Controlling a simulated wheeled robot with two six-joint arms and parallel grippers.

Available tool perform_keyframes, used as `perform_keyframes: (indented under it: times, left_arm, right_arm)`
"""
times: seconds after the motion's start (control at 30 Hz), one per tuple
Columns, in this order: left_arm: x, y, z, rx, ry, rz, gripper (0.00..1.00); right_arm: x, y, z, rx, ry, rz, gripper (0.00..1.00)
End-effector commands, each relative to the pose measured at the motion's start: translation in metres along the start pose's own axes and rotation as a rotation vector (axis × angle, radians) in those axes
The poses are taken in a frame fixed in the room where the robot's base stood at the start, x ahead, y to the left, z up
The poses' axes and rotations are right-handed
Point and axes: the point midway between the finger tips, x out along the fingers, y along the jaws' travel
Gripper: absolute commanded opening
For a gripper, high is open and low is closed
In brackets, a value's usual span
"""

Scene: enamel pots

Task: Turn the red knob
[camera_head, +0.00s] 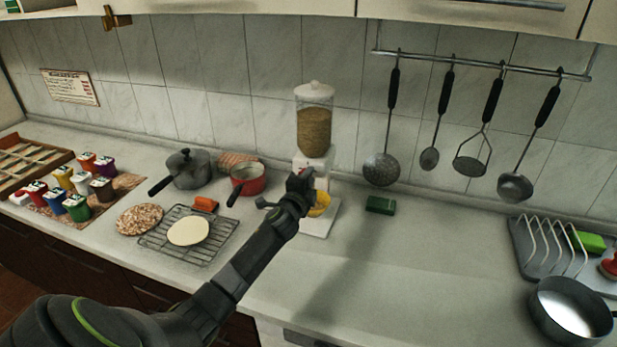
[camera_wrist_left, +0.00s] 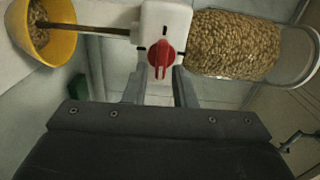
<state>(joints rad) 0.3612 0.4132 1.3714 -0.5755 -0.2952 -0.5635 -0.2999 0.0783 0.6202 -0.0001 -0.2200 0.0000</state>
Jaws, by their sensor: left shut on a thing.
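The red knob (camera_wrist_left: 161,55) sits on the front of the white dispenser body (camera_wrist_left: 165,22) in the left wrist view. My left gripper (camera_wrist_left: 159,75) is shut on the knob, its fingers on either side of it. In the head view my left gripper (camera_head: 300,184) reaches the dispenser and hides the knob. The clear container (camera_head: 314,125) above holds brown grain-like pieces. A yellow bowl (camera_wrist_left: 53,42) with some of the pieces in it stands below the spout; in the head view it is partly hidden behind my gripper. My right gripper is not in view.
A red pot (camera_head: 248,180), a grey lidded pot (camera_head: 184,169) and a wire rack (camera_head: 160,241) stand left of the dispenser. A green sponge (camera_head: 380,205) lies to its right. Utensils hang from a wall rail (camera_head: 480,65). The counter right of the sponge is clear up to the dish rack (camera_head: 535,250).

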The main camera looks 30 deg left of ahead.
Motion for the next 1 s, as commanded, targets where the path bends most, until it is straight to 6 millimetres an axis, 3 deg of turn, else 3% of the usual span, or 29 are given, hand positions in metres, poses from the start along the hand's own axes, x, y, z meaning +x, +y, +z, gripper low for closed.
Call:
perform_keyframes:
  times: [0.53,0.57,0.6,1.0]
  left_arm:
    - [-0.0004,0.0026,0.0015,0.028,-0.004,0.005,0.01]
    - [-0.0004,0.0026,0.0015,0.028,-0.004,0.005,0.25]
    - [-0.0004,0.0025,0.0015,0.028,-0.003,0.004,0.30]
    - [-0.0047,0.0011,0.0006,0.027,-0.001,0.001,0.32]
  right_arm:
    - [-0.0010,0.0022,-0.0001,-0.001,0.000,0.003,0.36]
    - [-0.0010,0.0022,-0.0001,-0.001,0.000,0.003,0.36]
    - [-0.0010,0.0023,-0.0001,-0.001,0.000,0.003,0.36]
    - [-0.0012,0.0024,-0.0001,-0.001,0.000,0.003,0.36]
